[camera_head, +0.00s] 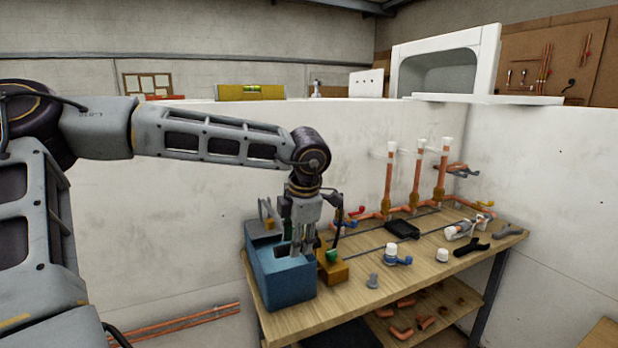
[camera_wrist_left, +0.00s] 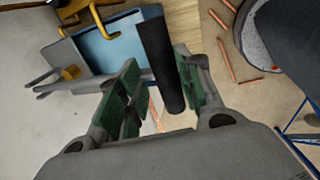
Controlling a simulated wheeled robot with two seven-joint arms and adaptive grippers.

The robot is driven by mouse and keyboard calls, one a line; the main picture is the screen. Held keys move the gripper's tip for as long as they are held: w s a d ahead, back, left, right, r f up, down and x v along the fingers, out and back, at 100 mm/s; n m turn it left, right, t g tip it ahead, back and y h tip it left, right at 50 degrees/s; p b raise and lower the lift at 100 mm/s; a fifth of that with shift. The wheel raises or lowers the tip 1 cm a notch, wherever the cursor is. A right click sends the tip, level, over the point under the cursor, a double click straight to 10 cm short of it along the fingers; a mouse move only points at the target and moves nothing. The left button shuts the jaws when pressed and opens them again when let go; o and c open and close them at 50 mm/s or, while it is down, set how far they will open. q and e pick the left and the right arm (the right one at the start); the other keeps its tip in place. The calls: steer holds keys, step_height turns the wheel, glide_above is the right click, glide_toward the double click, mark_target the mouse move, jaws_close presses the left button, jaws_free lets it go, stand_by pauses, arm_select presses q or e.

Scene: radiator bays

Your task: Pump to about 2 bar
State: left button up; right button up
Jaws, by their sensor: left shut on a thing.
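A blue open-topped pump tank (camera_head: 285,285) stands on the left end of the wooden bench. My left gripper (camera_head: 303,250) points down over it. In the left wrist view its green-padded fingers (camera_wrist_left: 155,95) are on either side of a black cylindrical handle (camera_wrist_left: 160,65), shut on it. The blue tank (camera_wrist_left: 110,45) is behind the handle there, with yellow fittings. A brass-coloured block with a green knob (camera_head: 332,257) sits beside the tank. Copper risers (camera_head: 416,180) with white caps stand at the wall. No pressure reading is legible. My right gripper is out of view.
The wooden bench (camera_head: 340,297) carries a black box (camera_head: 402,229), a white-and-blue valve (camera_head: 395,255), a white cap (camera_head: 442,255) and black pliers (camera_head: 471,247). Copper elbows lie on the lower shelf. A low white wall (camera_head: 180,200) stands behind.

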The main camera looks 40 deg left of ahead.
arm_select(q)
steer(key=shift+w+a+r+h+p, duration=0.1)
steer(key=shift+a+r+h+p, duration=0.15)
steer(key=shift+r+p, duration=0.65)
steer(key=shift+w+a+r+h+p, duration=0.1)
steer(key=shift+a+r+h+p, duration=0.1)
steer(key=shift+r+p, duration=0.65)
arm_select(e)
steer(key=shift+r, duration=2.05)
